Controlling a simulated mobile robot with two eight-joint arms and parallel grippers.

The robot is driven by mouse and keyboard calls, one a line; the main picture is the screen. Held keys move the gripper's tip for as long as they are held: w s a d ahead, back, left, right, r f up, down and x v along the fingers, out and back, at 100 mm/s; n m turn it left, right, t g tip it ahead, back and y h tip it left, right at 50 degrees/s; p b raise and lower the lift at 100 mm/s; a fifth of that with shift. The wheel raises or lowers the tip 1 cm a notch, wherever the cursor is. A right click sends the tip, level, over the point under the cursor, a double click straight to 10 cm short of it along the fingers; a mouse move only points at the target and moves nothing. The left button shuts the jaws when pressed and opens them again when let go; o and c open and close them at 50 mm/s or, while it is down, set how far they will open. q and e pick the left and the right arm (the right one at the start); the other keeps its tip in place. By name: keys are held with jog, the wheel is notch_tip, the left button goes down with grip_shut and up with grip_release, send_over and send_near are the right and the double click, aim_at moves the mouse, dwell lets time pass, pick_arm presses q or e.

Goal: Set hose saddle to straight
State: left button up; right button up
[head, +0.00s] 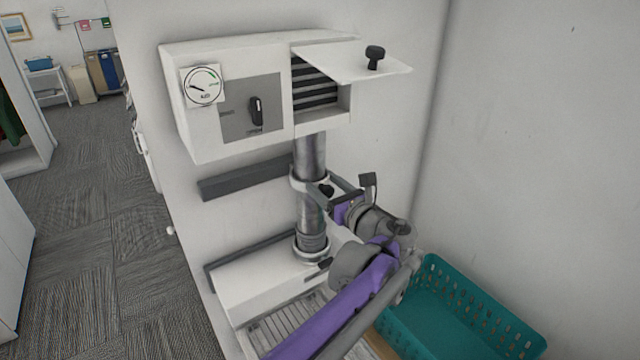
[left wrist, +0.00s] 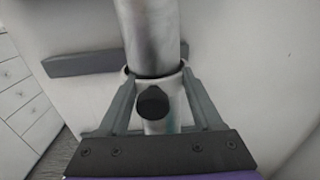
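The hose saddle (head: 296,183) is a white ring around a grey metal hose (head: 311,151), with a black knob on its front. In the left wrist view the black knob (left wrist: 153,103) sits between my fingers and the saddle's ring (left wrist: 133,77) is just beyond it. My left gripper (head: 331,184) reaches the saddle from the right. Its fingers (left wrist: 160,84) are spread apart, with a tip at either side of the ring. Whether they press on it cannot be told. The saddle's far side is hidden. My right gripper is not in view.
Above is a white wall box (head: 228,52) with a gauge (head: 203,87), a black switch (head: 256,111) and a raised flap (head: 352,65). Dark rails (head: 243,178) run behind the hose. A white base unit (head: 262,279) stands below. A teal basket (head: 455,320) is at lower right.

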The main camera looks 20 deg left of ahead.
pick_arm(q)
jog(key=shift+s, duration=0.1)
jog(key=b+v, duration=0.1)
jog(key=v, duration=0.9)
jog(key=shift+s+d, duration=0.2)
jog(key=shift+d, duration=0.05)
jog(key=s+a+f+n+g+h, duration=0.5)
jog(key=s+a+f+n, duration=0.45)
jog(key=a+f, duration=0.3)
jog(key=s+d+f+n+g+h, duration=0.1)
jog(key=s+d+f+n+h, duration=0.2)
jog(key=s+f+n+h, duration=0.5)
jog(key=s+f+n, duration=0.7)
jog(key=s+n, duration=0.2)
jog(key=shift+g, duration=0.3)
